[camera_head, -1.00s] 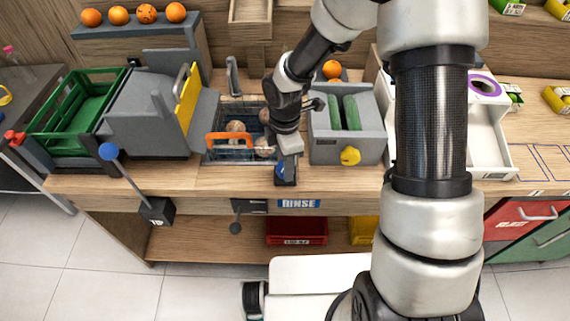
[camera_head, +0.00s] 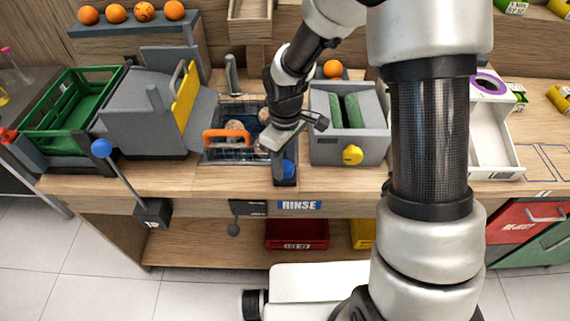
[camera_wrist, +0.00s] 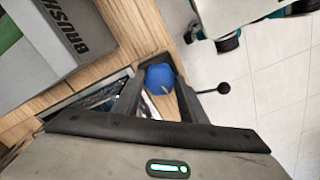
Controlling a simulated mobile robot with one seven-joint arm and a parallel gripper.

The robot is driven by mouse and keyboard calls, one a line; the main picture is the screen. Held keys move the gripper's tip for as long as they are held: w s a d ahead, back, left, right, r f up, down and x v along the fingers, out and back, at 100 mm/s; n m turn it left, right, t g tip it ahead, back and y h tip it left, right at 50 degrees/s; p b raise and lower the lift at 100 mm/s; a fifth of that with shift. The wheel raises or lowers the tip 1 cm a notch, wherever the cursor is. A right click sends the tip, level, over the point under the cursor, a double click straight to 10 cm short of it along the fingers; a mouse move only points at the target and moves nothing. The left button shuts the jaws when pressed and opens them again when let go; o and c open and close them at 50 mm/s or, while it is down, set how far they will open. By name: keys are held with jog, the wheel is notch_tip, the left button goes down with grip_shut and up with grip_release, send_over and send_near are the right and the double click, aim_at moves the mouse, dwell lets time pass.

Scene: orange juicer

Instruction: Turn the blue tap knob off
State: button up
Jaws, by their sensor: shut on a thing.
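The blue tap knob (camera_head: 289,168) sits at the front edge of the counter, beside the sink basin, with my gripper over it. In the wrist view the round blue knob (camera_wrist: 159,78) shows between my two dark fingers. My gripper (camera_head: 283,176) reaches down from above and is shut on the knob; one finger covers part of it in the head view. The sink basin (camera_head: 209,157), with brownish round things in it, lies just left of the gripper.
An orange handle (camera_head: 228,138) spans the basin. Right of it stands a grey brush unit (camera_head: 325,150) with a yellow knob (camera_head: 352,155). A blue-ended lever (camera_head: 102,148) leans out at the left. A RINSE label (camera_head: 299,205) is on the counter front.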

aim_at(285, 166)
jog(key=shift+m+b, duration=0.3)
jog(key=shift+m, duration=0.8)
jog(key=o, duration=1.1)
jog(key=shift+c, duration=0.2)
notch_tip(285, 166, up, 18)
jog(key=p, duration=0.1)
jog(key=shift+f+p, duration=0.25)
jog(key=shift+p, duration=0.15)
